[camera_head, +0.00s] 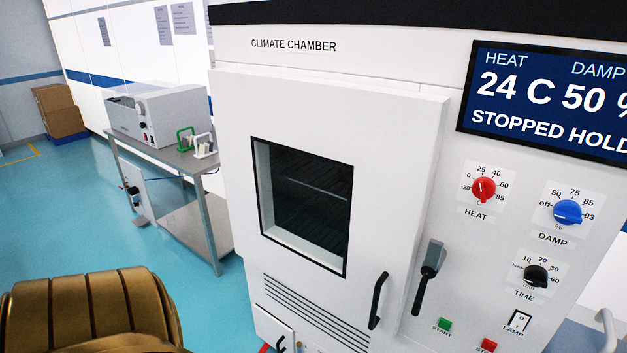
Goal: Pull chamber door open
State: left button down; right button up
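The white chamber door (325,115), with a dark window (302,205), fills the middle of the view on the climate chamber (380,48). Its front stands proud of the cabinet face. I cannot tell whether it is slightly ajar or fully closed. A black vertical bar handle (377,301) is on the door's lower right. A dark lever with a grey block (429,276) is on the cabinet just right of the door edge, its black arm pointing down. Neither of my grippers is in view, and nothing visible touches the handle.
Right of the door are a red heat knob (484,190), a blue damp knob (567,212), a black time knob (536,275), and a display (550,100) reading STOPPED. A metal table (190,158) holding a grey device (160,115) stands to the left. Blue floor (65,200) is clear nearby.

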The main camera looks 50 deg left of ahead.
aim_at(389, 140)
jog(key=u, duration=1.8)
